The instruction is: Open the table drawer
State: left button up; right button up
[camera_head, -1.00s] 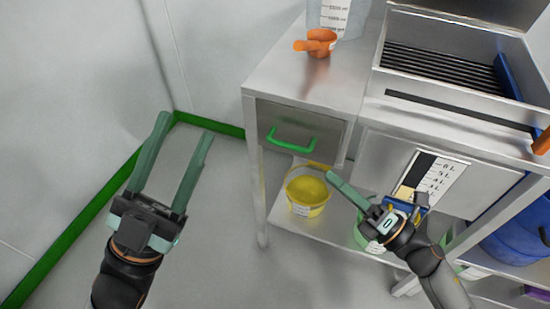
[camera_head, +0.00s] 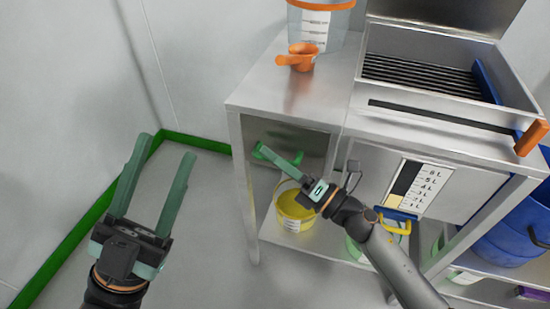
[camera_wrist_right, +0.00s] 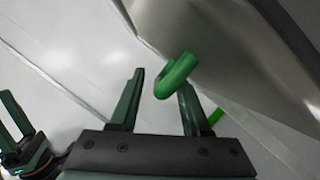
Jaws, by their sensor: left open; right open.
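The table drawer (camera_head: 318,146) is a grey metal front under the left end of the steel table, and looks closed. Its green handle (camera_head: 298,157) is partly hidden behind my right gripper (camera_head: 272,157). In the right wrist view the handle (camera_wrist_right: 176,76) shows close to the open fingers of my right gripper (camera_wrist_right: 161,82), overlapping the right-hand finger. I cannot tell whether they touch. My left gripper (camera_head: 163,150) is open and empty over the floor, left of the table.
An orange scoop (camera_head: 300,58) and a clear measuring container (camera_head: 318,25) stand on the table top (camera_head: 285,95). A yellow bucket (camera_head: 295,205) sits on the lower shelf. A steel unit with a grate (camera_head: 425,75) adjoins at the right. Floor left of the table is clear.

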jog(key=shift+c, duration=0.3)
grip_shut()
dwell(1.1)
